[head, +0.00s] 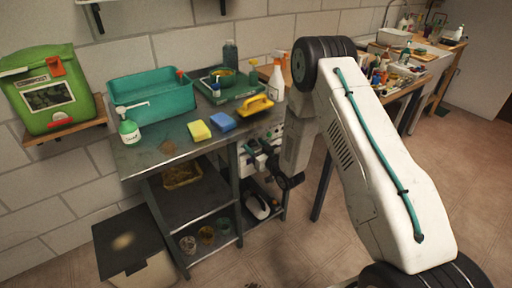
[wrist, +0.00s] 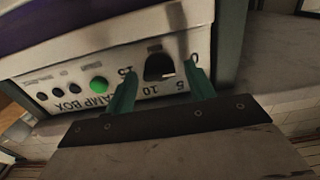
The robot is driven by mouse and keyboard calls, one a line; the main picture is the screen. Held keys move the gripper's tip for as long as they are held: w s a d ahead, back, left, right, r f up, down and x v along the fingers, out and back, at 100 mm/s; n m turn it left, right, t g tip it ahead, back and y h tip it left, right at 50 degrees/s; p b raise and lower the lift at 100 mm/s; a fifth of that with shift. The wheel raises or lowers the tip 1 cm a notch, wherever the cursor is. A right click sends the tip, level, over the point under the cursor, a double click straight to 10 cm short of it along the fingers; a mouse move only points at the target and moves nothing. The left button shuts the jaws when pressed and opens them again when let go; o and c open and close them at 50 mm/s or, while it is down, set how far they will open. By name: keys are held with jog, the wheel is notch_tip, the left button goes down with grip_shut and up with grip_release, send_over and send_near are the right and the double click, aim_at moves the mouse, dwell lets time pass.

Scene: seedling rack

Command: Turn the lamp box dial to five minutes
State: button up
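The lamp box (wrist: 75,88) shows upside down in the wrist view, a pale panel with its name, a green button and several small dark knobs. Its black dial (wrist: 158,67) has the numbers 0, 5, 10 and 15 around it. Which number the dial points to is not clear. My gripper (wrist: 160,70) is open, with one green finger on each side of the dial and a visible gap to it. In the head view, the lamp box (head: 273,133) is under the right end of the bench, partly hidden by my gripper (head: 258,153).
Lower shelves hold jars. Open floor lies to the right.

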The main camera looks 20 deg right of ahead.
jog(key=c, duration=0.8)
jog(key=shift+m, duration=0.4)
jog(key=m, duration=0.4)
jog(key=shift+m, duration=0.4)
jog(key=m, duration=0.6)
jog(key=shift+d+f, duration=0.1)
jog(key=shift+f, duration=0.05)
jog(key=o, duration=1)
